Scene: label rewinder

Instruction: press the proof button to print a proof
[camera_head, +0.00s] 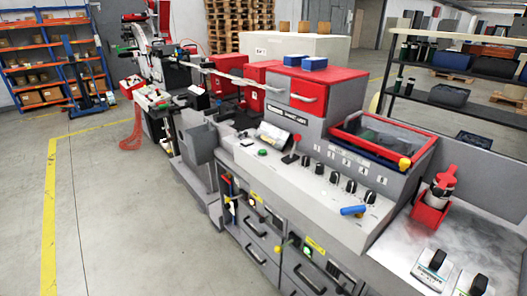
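The grey label machine (285,125) fills the middle and right of the head view. Its sloped control panel (300,180) faces me. A round green button (262,153) sits near the panel's left end, and a red knob (296,138) stands to its right beside a small tilted display (273,134). I cannot read any label that marks the proof button. Neither of my grippers shows in this view.
Grey drawers (262,245) lie below the panel. A red bottle (443,182) in a red holder and switch boxes (434,267) stand on the right shelf. A dark rack (450,70) is behind. The floor left of the machine is clear, with a yellow line (50,200).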

